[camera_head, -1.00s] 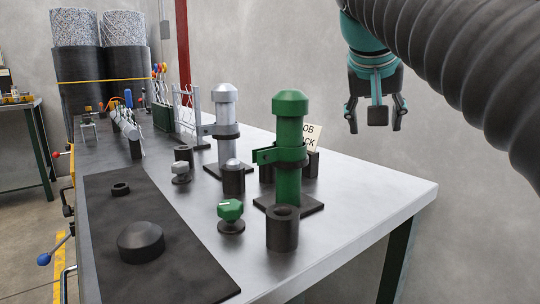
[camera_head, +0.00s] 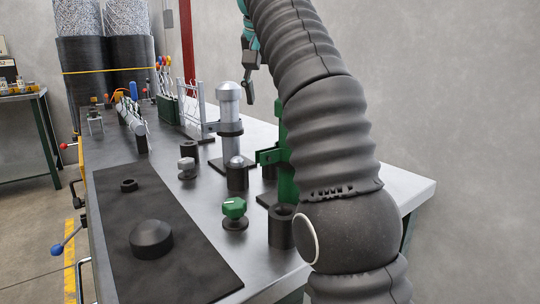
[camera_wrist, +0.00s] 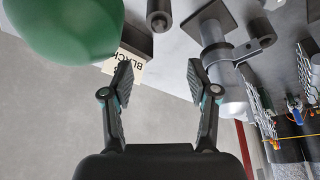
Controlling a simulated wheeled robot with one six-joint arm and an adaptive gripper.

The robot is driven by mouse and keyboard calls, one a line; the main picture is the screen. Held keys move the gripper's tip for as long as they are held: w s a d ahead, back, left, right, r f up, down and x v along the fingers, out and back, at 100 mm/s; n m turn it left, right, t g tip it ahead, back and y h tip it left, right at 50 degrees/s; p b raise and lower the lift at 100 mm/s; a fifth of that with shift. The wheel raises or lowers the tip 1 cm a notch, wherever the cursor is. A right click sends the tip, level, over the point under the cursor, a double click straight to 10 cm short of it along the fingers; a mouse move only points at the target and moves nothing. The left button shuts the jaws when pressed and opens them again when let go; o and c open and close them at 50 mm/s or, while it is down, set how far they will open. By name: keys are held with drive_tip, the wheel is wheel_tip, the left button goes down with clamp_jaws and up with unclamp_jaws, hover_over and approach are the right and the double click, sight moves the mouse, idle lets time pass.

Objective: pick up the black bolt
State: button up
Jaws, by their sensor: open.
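No piece is clearly recognisable as the black bolt. A low black piece with a faceted top (camera_head: 151,240) lies on the dark mat (camera_head: 190,268), and a small black ring (camera_head: 128,185) lies farther back on it. My gripper is open and empty in the wrist view (camera_wrist: 160,78), pointing past a silver post (camera_wrist: 222,70) and a green dome (camera_wrist: 65,25). In the head view my gripper (camera_head: 250,70) is high above the bench's far side, partly hidden by my arm. A sign reading "BLACK" (camera_wrist: 123,62) stands by a dark block (camera_wrist: 136,40).
The grey bench (camera_head: 205,215) holds a green-topped knob (camera_head: 234,208), a grey knob (camera_head: 187,168), an open black cylinder (camera_head: 281,229) and a silver post (camera_head: 229,115) in a clamp. My arm hides most of the green post (camera_head: 285,170). Racks of tools (camera_head: 185,105) stand farther back.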

drive_tip(key=b+x, duration=0.2)
drive_tip(key=x, duration=1.1)
drive_tip(key=shift+s+d+f, duration=0.1)
drive_tip(key=shift+f, duration=0.15)
clamp_jaws()
